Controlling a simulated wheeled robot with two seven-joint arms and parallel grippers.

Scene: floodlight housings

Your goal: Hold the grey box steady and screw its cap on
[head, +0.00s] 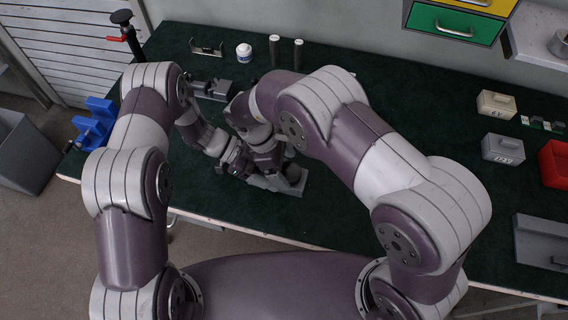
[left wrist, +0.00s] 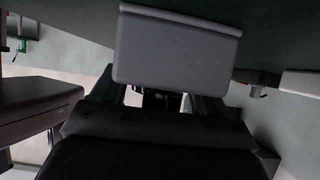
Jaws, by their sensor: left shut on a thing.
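The grey box (left wrist: 178,50) fills the upper middle of the left wrist view. In the head view part of it (head: 293,190) shows at the bench's near side, beside my grippers. My left gripper (left wrist: 155,98) is shut on the box. My right gripper (head: 270,180) is close over the box, pointing down, with my wrist parts crowding around it. Its fingertips are too small and covered to tell whether they are open. A rounded grey part (head: 292,173) shows at the box; I cannot tell whether this is the cap.
A dark green mat (head: 400,110) covers the bench. A grey fixture (head: 214,89), a white jar (head: 244,53) and two dark cylinders (head: 274,50) stand behind my arms. Labelled boxes (head: 503,149) and a red bin (head: 555,163) are at the right. The mat's middle right is clear.

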